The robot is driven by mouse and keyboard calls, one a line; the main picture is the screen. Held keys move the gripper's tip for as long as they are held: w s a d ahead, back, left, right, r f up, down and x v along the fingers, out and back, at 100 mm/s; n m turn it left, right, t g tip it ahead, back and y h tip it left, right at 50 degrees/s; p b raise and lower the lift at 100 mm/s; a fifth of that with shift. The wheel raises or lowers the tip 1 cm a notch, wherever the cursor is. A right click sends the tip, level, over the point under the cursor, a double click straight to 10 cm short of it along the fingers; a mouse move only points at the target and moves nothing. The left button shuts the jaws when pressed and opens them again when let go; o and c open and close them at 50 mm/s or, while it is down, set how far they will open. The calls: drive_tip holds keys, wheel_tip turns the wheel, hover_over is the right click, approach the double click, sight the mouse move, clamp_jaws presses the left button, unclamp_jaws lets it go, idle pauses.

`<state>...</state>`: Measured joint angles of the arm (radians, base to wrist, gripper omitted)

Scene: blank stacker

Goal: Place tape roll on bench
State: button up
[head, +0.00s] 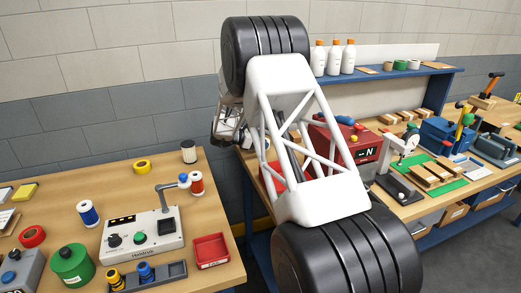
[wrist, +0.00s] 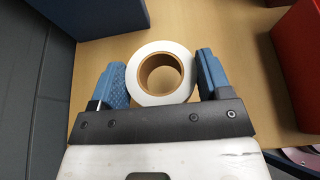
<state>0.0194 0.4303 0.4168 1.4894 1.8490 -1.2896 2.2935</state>
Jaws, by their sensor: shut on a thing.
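A white tape roll (wrist: 139,88) with a brown cardboard core sits between the two blue fingers of my gripper (wrist: 161,85) in the wrist view. The fingers are shut on its sides. A wooden bench top (wrist: 256,95) lies beneath it; I cannot tell whether the roll touches the wood. In the head view my gripper (head: 228,125) is partly hidden behind my arm, near the left end of the right bench (head: 425,209). The roll cannot be made out there.
In the wrist view a red box (wrist: 300,60) stands right of the roll and a blue object (wrist: 90,15) at upper left. The bench's left edge borders dark floor. A left bench (head: 140,190) holds a control box, spools and a red tray (head: 210,250).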

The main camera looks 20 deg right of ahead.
drive_tip(key=shift+f, duration=1.9)
drive_tip(key=o, duration=0.9)
drive_tip(key=shift+f, duration=0.1)
drive_tip(key=shift+o, duration=0.2)
drive_tip(key=v, duration=1.2)
